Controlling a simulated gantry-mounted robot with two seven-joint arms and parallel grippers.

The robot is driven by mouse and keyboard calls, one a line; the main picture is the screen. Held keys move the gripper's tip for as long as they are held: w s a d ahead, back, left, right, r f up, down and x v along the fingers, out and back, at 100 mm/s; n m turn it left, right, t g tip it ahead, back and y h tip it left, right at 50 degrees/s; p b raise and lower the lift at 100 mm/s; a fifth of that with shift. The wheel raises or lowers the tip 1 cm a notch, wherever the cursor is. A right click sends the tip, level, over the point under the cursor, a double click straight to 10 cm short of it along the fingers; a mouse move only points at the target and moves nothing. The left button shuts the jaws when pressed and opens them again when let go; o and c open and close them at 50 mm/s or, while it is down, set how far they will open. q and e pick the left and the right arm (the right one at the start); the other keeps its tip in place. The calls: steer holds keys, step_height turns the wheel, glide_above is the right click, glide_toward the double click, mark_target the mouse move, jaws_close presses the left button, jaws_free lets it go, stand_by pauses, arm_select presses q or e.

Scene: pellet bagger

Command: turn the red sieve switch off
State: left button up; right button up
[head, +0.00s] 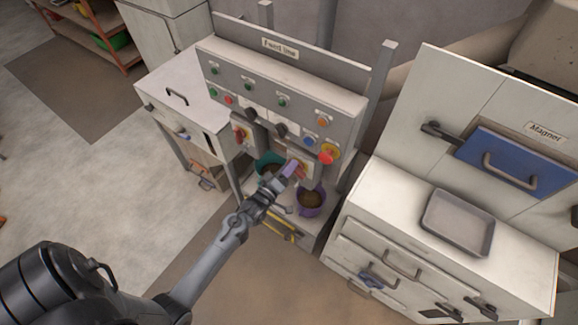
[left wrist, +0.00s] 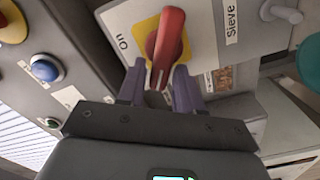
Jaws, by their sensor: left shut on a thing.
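The red sieve switch (left wrist: 168,45) is a red rotary handle on a yellow plate, with an "On" label to its left and a "Sieve" label to its right in the left wrist view. In the head view the switch (head: 299,168) is mostly covered by my gripper at the lower part of the feed line panel (head: 335,101). My left gripper (left wrist: 160,82) has its purple fingers on both sides of the handle's near end and is shut on it. It also shows in the head view (head: 289,170). My right gripper is not in view.
A red mushroom button (head: 327,156) and a blue button (head: 308,141) sit close to the switch. A purple bucket (head: 311,201) and a teal bucket (head: 266,163) stand below. A grey tray (head: 458,222) lies on the right cabinet.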

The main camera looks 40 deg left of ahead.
arm_select(q)
steer(key=shift+a+f+n+p, duration=0.1)
steer(key=shift+f+n+p, duration=0.15)
steer(key=shift+n, duration=0.75)
steer(key=shift+d+f+n+p, duration=0.1)
steer(key=shift+f+n+p, duration=0.15)
steer(key=shift+n, duration=0.75)
steer(key=shift+a+f+n+p, duration=0.15)
steer(key=shift+n+p, duration=0.1)
steer(key=shift+n, duration=0.75)
steer(key=shift+f, duration=0.1)
steer(key=o, duration=0.8)
steer(key=s+d, duration=0.1)
steer(key=s, duration=0.9)
steer(key=shift+s+d+b, duration=0.3)
steer(key=shift+s+b, duration=0.05)
steer(key=shift+s, duration=0.05)
